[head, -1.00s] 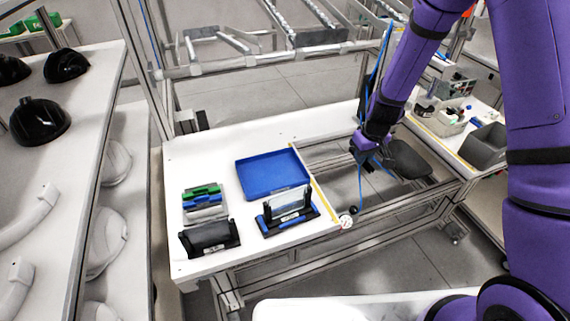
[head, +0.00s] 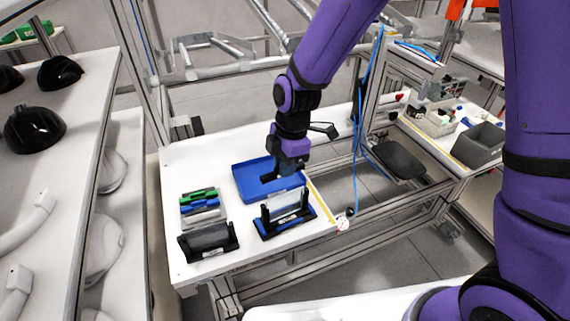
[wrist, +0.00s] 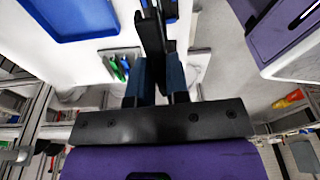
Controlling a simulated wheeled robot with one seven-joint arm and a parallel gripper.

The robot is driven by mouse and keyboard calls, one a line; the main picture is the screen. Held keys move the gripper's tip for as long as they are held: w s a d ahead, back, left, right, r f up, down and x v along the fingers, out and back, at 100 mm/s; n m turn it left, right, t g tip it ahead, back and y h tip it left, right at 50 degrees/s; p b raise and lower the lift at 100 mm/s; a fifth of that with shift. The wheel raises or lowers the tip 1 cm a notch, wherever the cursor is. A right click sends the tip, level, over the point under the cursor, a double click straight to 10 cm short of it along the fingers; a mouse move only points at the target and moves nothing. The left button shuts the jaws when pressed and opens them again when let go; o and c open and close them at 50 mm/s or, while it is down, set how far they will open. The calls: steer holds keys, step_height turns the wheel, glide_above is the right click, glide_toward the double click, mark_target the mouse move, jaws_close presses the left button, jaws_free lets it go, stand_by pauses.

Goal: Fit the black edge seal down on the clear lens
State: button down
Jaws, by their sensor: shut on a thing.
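The clear lens (head: 287,200) stands upright in a black and blue holder (head: 266,232) at the front right of the white table. My gripper (head: 281,185) is over the blue tray, just behind the lens and apart from it. In the wrist view, my gripper (wrist: 158,82) is shut on a narrow black piece, which looks like the black edge seal (wrist: 151,35), reaching out beyond the fingertips. In the head view the seal is small and mostly lost against my dark gripper. Its full shape cannot be told.
The blue tray (head: 245,187) lies behind the holder. A rack with green and blue pieces (head: 198,196) and a second black holder with a dark visor (head: 209,240) stand to the left. A gauge-like white disc (head: 342,223) is at the table's right edge. Shelves with black helmet shells (head: 36,127) are far left.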

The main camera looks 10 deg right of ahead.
steer(key=shift+w+d+f, duration=0.1)
steer(key=shift+d+f, duration=0.05)
steer(key=shift+d, duration=0.2)
steer(key=shift+f, duration=2.75)
steer(key=shift+f, duration=1.25)
steer(key=c, duration=1)
jaws_free()
steer(key=shift+c, duration=0.2)
steer(key=r, duration=0.3)
steer(key=d+r, duration=0.1)
steer(key=r, duration=0.6)
steer(key=shift+w+d+r, duration=0.2)
steer(key=shift+w+r, duration=0.1)
steer(key=shift+r, duration=0.05)
